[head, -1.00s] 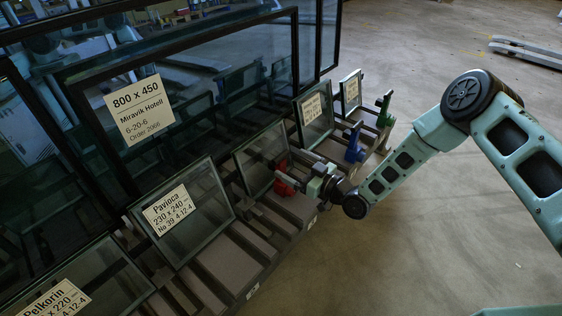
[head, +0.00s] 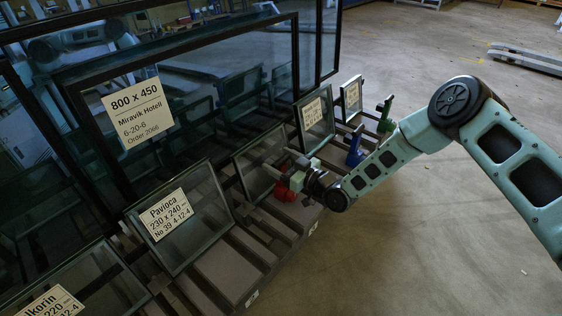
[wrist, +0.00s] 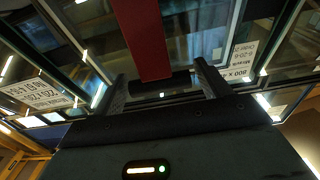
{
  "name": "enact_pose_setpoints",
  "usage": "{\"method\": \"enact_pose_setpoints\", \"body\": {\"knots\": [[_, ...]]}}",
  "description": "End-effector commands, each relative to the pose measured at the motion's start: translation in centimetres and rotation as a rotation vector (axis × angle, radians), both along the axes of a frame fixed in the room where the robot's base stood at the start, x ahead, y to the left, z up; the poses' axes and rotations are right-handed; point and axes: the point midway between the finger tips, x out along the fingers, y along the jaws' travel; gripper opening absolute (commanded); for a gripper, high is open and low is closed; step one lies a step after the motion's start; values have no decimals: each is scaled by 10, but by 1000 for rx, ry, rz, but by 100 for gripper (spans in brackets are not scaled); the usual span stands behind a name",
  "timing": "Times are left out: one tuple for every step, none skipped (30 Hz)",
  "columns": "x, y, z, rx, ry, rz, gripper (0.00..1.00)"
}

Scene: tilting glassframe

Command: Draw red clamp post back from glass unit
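The red clamp post (head: 284,192) stands on the rack's rail in front of a small tilted glass unit (head: 257,160) in the head view. My gripper (head: 285,170) is at the red post, close to the glass, and partly covers it. In the wrist view the red post (wrist: 143,35) comes down from the top between the two fingers of my gripper (wrist: 162,85). The fingers are apart, with a visible gap on each side of the red post. Whether the post touches the glass is hidden.
A blue post (head: 355,150) and a green post (head: 386,112) stand farther along the rack by other small glass units. The Pavioca unit (head: 190,225) leans nearer. Large dark glass panes (head: 230,70) stand behind.

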Motion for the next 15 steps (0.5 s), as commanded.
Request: {"method": "enact_pose_setpoints", "body": {"knots": [[-1, -2, 0, -1, 1, 0, 35], [-2, -4, 1, -1, 1, 0, 35], [-5, -8, 1, -2, 3, -1, 35], [-8, -12, 2, -3, 4, -1, 35], [-12, -17, 2, -3, 4, -1, 35], [-19, -25, 3, -3, 5, -1, 35], [-24, -31, 4, -3, 5, -1, 35], [-29, -38, 4, -4, 6, -1, 35], [-36, -47, 3, -5, 6, -2, 35], [-40, -53, 3, -5, 5, -2, 35], [-45, -59, 3, -4, 6, -1, 35], [-51, -66, 2, -4, 6, -2, 35], [-54, -71, 2, -4, 6, -2, 35], [-58, -75, 2, -3, 5, -1, 35], [-61, -79, 1, -4, 6, -1, 35]]}}
